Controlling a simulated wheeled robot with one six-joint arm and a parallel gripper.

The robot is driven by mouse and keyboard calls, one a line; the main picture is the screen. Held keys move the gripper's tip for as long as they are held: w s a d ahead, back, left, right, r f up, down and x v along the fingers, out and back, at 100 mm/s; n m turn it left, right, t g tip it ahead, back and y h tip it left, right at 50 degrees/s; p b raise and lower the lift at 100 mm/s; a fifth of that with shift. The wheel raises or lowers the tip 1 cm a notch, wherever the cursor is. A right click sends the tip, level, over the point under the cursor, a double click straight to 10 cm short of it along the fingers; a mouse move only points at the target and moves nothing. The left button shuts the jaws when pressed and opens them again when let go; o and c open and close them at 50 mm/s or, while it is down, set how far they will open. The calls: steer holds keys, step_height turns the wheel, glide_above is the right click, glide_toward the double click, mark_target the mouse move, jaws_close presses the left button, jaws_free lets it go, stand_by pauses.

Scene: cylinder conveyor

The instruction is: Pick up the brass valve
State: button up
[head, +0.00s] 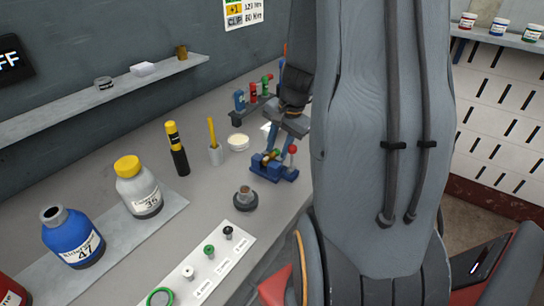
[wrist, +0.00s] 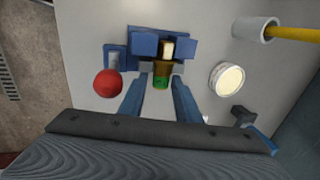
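The brass valve (head: 271,155) sits in a small blue vise (head: 266,170) on the bench. In the wrist view the valve (wrist: 163,70) shows a brass body, a green end towards me and a cream end held between the blue jaws (wrist: 145,45). My gripper (head: 281,143) is above the vise, pointing down. In the wrist view its two blue fingers (wrist: 159,90) are apart, one on each side of the valve's line, with gaps beside it. I cannot tell how far above the valve the fingertips are.
A red ball knob (wrist: 107,83) stands close left of the fingers in the wrist view. A cream-filled round dish (head: 238,143), a cup with a yellow stick (head: 215,152), a black-yellow cylinder (head: 177,150) and a dark round fitting (head: 245,199) stand nearby.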

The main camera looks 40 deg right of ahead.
mark_target(278, 151)
steer(key=shift+c, duration=0.3)
jaws_close()
steer(key=shift+r, duration=0.1)
steer(key=w+b+v, duration=0.1)
steer(key=w+v, duration=0.1)
steer(key=v, duration=0.7)
steer(key=shift+a+r, duration=0.3)
steer(key=shift+r, duration=0.4)
